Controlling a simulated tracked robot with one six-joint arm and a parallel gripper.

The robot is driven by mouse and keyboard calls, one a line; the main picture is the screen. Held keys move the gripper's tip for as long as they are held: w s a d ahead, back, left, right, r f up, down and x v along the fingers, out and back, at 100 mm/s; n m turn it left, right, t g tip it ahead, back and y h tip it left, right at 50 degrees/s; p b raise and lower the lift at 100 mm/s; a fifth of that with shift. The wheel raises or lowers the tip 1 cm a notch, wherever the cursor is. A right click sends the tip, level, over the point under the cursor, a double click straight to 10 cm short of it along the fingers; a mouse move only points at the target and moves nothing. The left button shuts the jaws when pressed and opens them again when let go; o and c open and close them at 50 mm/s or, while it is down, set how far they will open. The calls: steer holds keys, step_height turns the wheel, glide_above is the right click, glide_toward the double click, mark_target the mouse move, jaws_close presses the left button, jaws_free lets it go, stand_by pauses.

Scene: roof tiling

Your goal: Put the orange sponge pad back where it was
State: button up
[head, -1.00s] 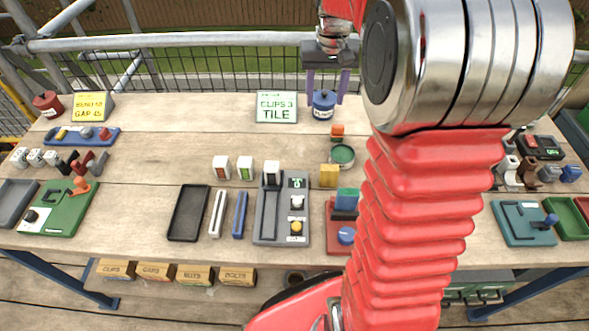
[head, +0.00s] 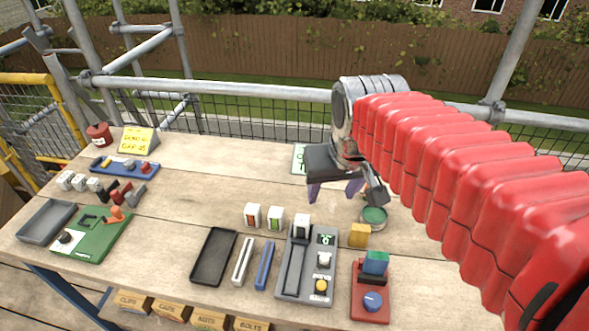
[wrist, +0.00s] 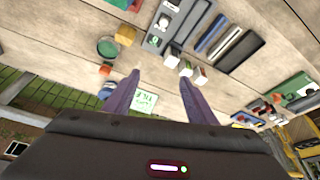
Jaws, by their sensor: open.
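My gripper (head: 334,192) is open and empty, with its two purple fingers pointing down over the back half of the bench. In the wrist view the fingers (wrist: 160,82) are spread apart with nothing between them. A small orange block (wrist: 105,68) lies beyond the round green dish (wrist: 108,47) in that view; in the head view my gripper seems to hide it. A yellow-orange block (head: 359,235) sits just in front of the green dish (head: 373,217). I cannot tell which of these two blocks is the sponge pad.
The middle-left bench boards (head: 190,205) are clear.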

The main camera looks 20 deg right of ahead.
steer(key=s+a+f+n+t, duration=0.1)
steer(key=s+a+f, duration=0.1)
steer(key=s+a, duration=0.2)
steer(key=s, duration=0.3)
steer(key=shift+s+f+y, duration=0.15)
steer(key=shift+s+y, duration=0.15)
steer(key=shift+a, duration=0.1)
stand_by(0.9)
